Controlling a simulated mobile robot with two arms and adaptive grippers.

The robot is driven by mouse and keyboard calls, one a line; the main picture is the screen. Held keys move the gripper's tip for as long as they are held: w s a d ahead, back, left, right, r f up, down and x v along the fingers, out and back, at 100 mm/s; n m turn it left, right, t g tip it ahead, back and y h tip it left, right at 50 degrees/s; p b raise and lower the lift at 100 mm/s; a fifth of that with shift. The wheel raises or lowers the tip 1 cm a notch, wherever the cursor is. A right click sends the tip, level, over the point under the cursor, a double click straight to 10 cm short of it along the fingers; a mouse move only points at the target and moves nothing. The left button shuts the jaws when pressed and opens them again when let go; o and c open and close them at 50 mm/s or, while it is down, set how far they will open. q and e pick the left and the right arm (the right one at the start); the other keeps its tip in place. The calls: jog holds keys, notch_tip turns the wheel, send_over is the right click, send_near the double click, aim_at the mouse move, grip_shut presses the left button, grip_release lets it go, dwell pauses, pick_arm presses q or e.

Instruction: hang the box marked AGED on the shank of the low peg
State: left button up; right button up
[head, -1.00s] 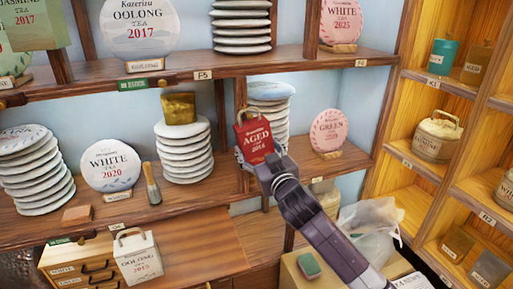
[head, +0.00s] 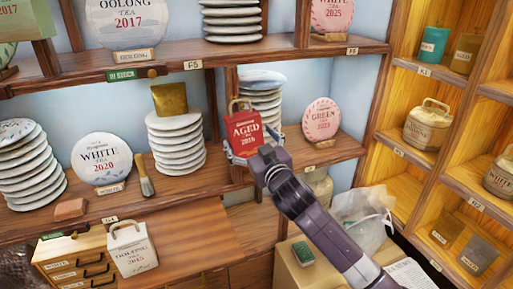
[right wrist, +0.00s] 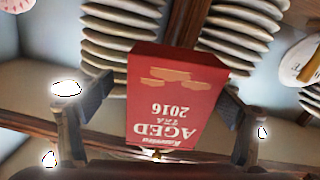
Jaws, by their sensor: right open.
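The red box marked AGED (head: 246,131) hangs upright in front of the dark shelf post, its looped handle at the top. The handle is close to the post. I cannot make out the low peg's shank behind it, nor tell for certain that the handle is around it. My right gripper (head: 254,147) is open at the box's lower part, one finger on each side. In the right wrist view the box (right wrist: 176,98) shows upside down between the spread fingers, with a gap at least on the left. My left gripper is not in view.
Stacks of wrapped tea cakes (head: 176,142) stand on the shelf left of the box, and another stack (head: 262,80) behind it. A pink GREEN cake (head: 321,119) stands to the right. A white OOLONG box (head: 131,249) and a clear bag (head: 362,210) are lower down.

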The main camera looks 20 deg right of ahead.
jog(key=s, duration=1.1)
jog(key=shift+s+d, duration=0.2)
